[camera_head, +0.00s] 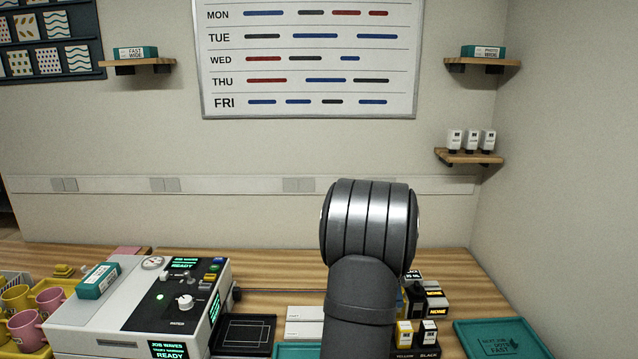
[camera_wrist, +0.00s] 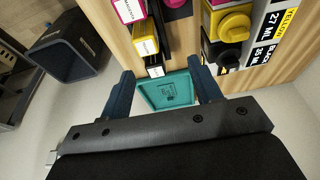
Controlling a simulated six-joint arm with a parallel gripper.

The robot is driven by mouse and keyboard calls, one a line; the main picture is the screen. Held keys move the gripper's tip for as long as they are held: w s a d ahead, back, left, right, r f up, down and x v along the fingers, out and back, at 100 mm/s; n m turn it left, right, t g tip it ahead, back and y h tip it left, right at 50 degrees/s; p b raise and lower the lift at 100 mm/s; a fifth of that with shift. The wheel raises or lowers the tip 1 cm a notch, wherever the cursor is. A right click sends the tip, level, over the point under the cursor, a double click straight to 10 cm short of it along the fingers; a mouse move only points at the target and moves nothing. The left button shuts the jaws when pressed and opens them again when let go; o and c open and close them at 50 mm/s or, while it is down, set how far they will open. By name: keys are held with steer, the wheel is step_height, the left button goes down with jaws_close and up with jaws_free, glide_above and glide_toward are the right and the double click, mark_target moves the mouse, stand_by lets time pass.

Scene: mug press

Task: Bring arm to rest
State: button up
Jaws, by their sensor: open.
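My arm (camera_head: 362,270) rises at the front centre of the head view, and its dark grey links hide part of the table behind. My gripper (camera_wrist: 165,90) shows in the wrist view with its two blue fingers spread wide and nothing between them. Beyond the fingers lies a teal tray (camera_wrist: 168,93) on the wooden table (camera_wrist: 185,48). The gripper itself is hidden behind the arm links in the head view.
A white press (camera_head: 140,305) with green READY displays stands left of my arm, beside a black tray (camera_head: 245,334). Pink and yellow mugs (camera_head: 50,300) stand at far left. Ink bottles (camera_head: 404,335) stand close right of the arm. A teal tray (camera_head: 500,340) lies at right.

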steer(key=w+d+r, duration=0.4)
steer(key=d+r, duration=0.1)
steer(key=d, duration=0.2)
steer(key=w+a+f, duration=0.8)
steer(key=a+f, duration=0.1)
steer(key=shift+w+f, duration=0.2)
steer(key=shift+f, duration=0.75)
stand_by(0.8)
